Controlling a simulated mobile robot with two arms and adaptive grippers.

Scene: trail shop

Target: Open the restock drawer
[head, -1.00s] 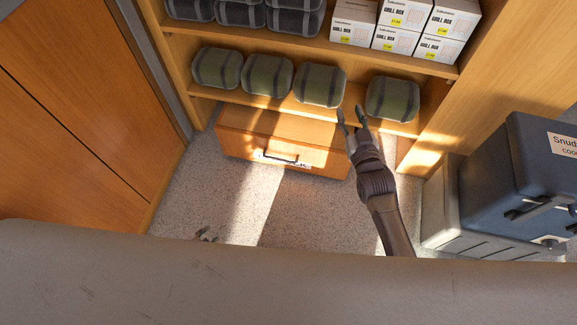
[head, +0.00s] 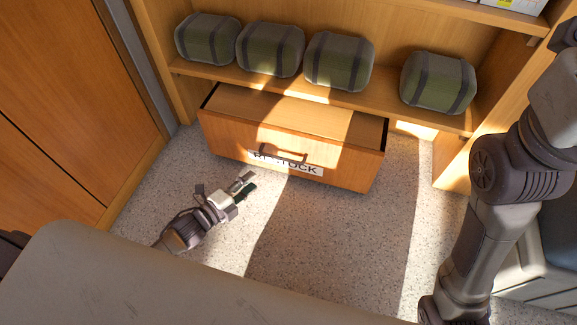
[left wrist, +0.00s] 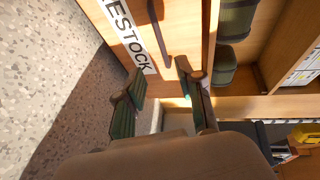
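The restock drawer (head: 335,178) is at the bottom of the wooden shelf unit. Its front stands out from the shelf, and a wood surface shows behind the front. A dark bar handle (head: 283,152) crosses the front, partly over a white RESTOCK label (head: 312,169). My left gripper (head: 247,187) is low in front of the drawer's left half, apart from the handle. In the left wrist view its fingers (left wrist: 165,90) are spread and empty, with the handle (left wrist: 159,32) and label (left wrist: 124,30) beyond the tips. My right arm rises at the right; its fingers are out of view.
Several green rolled bundles (head: 340,62) sit on the shelf above the drawer. A wooden cabinet (head: 60,110) stands at the left. Dark bins (head: 555,235) are at the right, behind my right arm. The speckled floor (head: 340,235) before the drawer is clear.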

